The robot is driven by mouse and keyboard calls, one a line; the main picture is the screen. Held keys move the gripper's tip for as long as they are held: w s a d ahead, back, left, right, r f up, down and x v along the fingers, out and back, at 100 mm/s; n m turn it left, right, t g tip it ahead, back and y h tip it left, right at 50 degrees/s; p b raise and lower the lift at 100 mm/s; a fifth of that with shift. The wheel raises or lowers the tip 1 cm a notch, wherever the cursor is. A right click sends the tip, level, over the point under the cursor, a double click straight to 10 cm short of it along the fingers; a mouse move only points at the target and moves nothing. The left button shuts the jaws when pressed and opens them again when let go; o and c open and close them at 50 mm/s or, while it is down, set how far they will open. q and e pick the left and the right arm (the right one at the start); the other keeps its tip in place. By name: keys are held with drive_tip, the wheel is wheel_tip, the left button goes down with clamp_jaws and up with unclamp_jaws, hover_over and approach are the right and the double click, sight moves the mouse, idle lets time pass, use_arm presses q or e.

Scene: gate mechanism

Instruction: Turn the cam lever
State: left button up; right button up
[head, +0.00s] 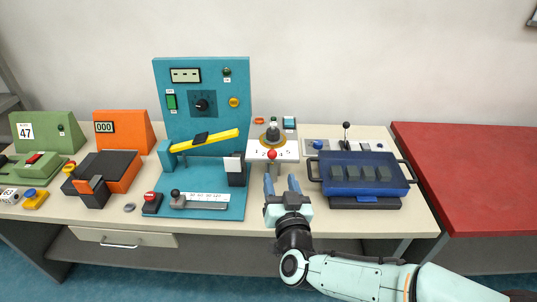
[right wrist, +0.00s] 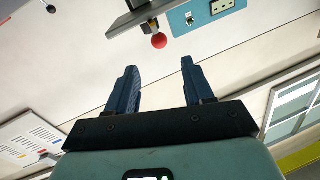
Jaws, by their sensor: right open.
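A red ball knob (head: 272,155), which looks like the end of the cam lever, sits at the front of a white plate (head: 289,150). A grey and brass round piece with a dark top (head: 272,135) stands on that plate. My right gripper (head: 281,180) is open and empty, in front of the knob and slightly to its right. In the right wrist view the red knob (right wrist: 159,41) shows beyond the open fingertips (right wrist: 158,72), apart from them. The lever's shaft is mostly hidden. My left gripper is not in view.
A red-topped table (head: 470,180) is further right.

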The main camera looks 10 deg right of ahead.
sight(273, 157)
drive_tip(key=w, duration=0.3)
drive_tip(key=w+p, duration=0.1)
drive_tip(key=w, duration=0.3)
drive_tip(key=w+d, duration=0.1)
drive_tip(key=w, duration=0.3)
drive_tip(key=shift+w, duration=0.15)
clamp_jaws()
